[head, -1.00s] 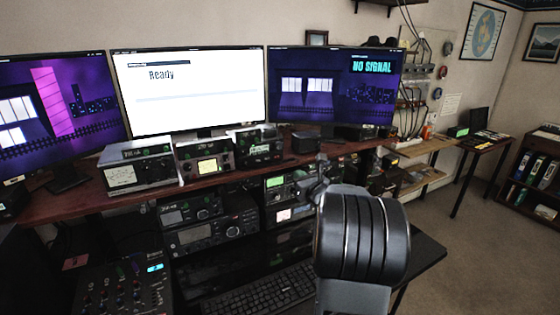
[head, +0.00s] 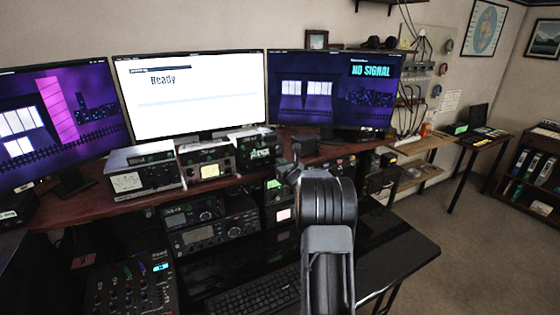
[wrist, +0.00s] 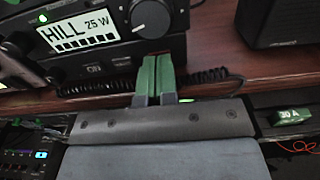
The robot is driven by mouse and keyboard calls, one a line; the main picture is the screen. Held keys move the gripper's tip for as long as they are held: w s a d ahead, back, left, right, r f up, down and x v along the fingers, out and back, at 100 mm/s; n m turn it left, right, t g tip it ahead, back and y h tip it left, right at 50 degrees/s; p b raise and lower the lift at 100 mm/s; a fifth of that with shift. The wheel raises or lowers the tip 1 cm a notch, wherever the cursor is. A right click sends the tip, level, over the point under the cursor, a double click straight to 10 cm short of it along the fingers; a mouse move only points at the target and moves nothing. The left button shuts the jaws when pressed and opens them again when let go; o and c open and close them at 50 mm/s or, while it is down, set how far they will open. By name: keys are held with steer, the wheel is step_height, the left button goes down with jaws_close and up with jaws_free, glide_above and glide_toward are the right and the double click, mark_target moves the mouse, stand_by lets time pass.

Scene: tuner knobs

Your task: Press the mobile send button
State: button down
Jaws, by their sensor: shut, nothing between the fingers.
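In the wrist view, a dark radio (wrist: 70,62) with a white screen reading "HILL 25 W" and a large round knob (wrist: 152,18) fills the upper left. Small lettered marks, one like "ON", run along its lower front. I cannot tell which part is the mobile send button. My gripper (wrist: 159,60) shows as two green-tipped fingers pressed together, empty, just below the knob and in front of the radio's lower edge. Whether the tips touch the radio is unclear. In the head view, my arm hides the gripper.
A coiled black cord (wrist: 210,80) passes behind the fingers. A dark speaker-like box (wrist: 280,22) stands to the right on the wooden shelf (wrist: 218,62). A green "30 A" label (wrist: 292,113) is lower right. The head view shows monitors (head: 190,88), a mixer (head: 130,290) and a keyboard (head: 255,292).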

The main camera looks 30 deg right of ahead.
steer(key=shift+w, duration=0.2)
steer(key=shift+f, duration=0.1)
steer(key=shift+w+f+b, duration=0.15)
steer(key=shift+w+b, duration=0.1)
steer(key=shift+b, duration=0.55)
steer(key=shift+w+b, duration=0.15)
steer(key=shift+b, duration=0.45)
steer(key=shift+r+b, duration=0.4)
steer(key=shift+r, duration=0.25)
steer(key=shift+f+b, duration=0.1)
steer(key=shift+b, duration=0.2)
